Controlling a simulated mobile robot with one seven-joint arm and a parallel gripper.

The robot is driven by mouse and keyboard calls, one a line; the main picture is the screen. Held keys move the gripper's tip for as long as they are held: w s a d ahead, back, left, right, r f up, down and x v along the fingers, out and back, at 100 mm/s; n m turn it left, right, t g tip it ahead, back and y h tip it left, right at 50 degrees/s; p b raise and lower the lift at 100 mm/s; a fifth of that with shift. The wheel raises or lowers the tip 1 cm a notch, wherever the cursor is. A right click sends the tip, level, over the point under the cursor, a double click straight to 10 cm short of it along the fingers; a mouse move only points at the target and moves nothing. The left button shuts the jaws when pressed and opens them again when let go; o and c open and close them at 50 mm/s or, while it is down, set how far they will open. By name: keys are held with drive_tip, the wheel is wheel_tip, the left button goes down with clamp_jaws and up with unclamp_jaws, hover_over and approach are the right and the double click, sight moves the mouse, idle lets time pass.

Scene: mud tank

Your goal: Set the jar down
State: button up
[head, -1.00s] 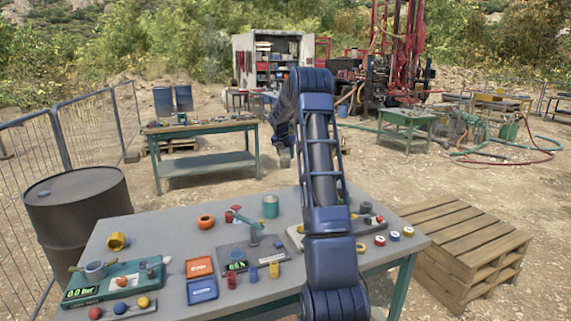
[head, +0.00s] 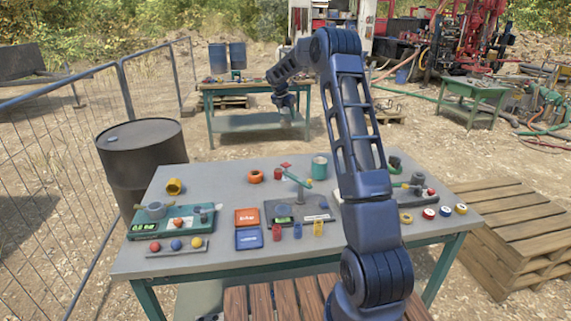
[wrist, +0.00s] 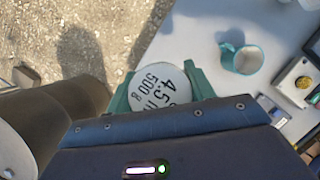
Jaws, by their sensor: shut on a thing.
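In the head view my gripper (head: 286,104) hangs beyond the near table's back edge, in front of the far table; the jar is too small to make out there. The near table (head: 215,180) has a grey top, and its bare surface also shows at right in the wrist view (wrist: 190,35).
A teal cup (head: 320,167) stands near the table's back edge, also in the wrist view (wrist: 242,58). A dark barrel (head: 140,155) stands left, a wooden pallet stack (head: 515,220) right.

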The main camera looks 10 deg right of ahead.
drive_tip(key=shift+a+f, duration=0.25)
drive_tip(key=shift+f, duration=0.05)
wheel_tip(320, 180, down, 19)
drive_tip(key=shift+f, duration=0.15)
idle(0.3)
drive_tip(key=o, duration=1.3)
drive_tip(key=shift+f, duration=0.15)
drive_tip(key=shift+o, duration=0.2)
